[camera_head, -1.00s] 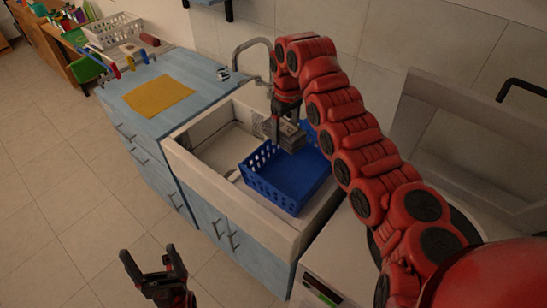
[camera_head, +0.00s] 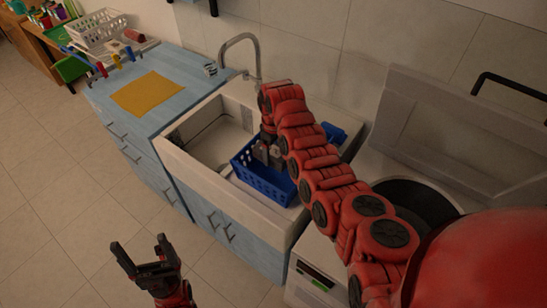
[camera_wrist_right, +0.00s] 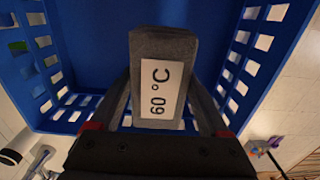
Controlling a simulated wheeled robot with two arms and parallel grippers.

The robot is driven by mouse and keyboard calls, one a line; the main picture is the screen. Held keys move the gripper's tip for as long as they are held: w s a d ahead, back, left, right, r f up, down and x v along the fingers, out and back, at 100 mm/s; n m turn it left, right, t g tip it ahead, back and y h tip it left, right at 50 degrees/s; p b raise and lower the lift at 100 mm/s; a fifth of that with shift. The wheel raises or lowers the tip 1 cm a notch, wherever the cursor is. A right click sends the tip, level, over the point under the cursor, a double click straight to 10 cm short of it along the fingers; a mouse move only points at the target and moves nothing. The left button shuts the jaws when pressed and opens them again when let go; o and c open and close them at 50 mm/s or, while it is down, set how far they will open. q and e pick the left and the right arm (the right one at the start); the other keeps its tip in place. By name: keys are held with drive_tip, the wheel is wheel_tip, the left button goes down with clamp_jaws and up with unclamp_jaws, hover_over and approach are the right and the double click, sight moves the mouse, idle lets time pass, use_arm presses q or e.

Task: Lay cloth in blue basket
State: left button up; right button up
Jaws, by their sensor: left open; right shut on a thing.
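The blue basket (camera_head: 265,182) stands in the white sink, with its holed walls showing around my right gripper. My right gripper (camera_head: 266,153) is down inside the basket and shut on a grey cloth-like block (camera_wrist_right: 163,48) with a white "60 °C" label. In the right wrist view, the basket's blue walls (camera_wrist_right: 85,45) surround the block; whether it touches the bottom I cannot tell. In the head view my arm mostly hides the block. My left gripper (camera_head: 138,248) is open and empty, low over the floor.
A flat orange-yellow sheet (camera_head: 147,92) lies on the blue counter left of the sink (camera_head: 200,140). A curved tap (camera_head: 240,45) stands behind the sink. A white basket (camera_head: 95,28) is at the far left. A dark round opening (camera_head: 420,200) is at the right.

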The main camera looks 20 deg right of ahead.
sight(273, 150)
drive_tip(key=shift+f, duration=2.2)
drive_tip(key=shift+f, duration=0.2)
drive_tip(key=o, duration=1.4)
drive_tip(key=shift+r, duration=0.1)
drive_tip(key=shift+o, duration=0.2)
drive_tip(key=shift+r+p, duration=0.25)
drive_tip(key=shift+p, duration=0.1)
wheel_tip(273, 150, up, 8)
drive_tip(key=b, duration=0.3)
drive_tip(key=shift+w, duration=0.1)
drive_tip(key=shift+r, duration=1.95)
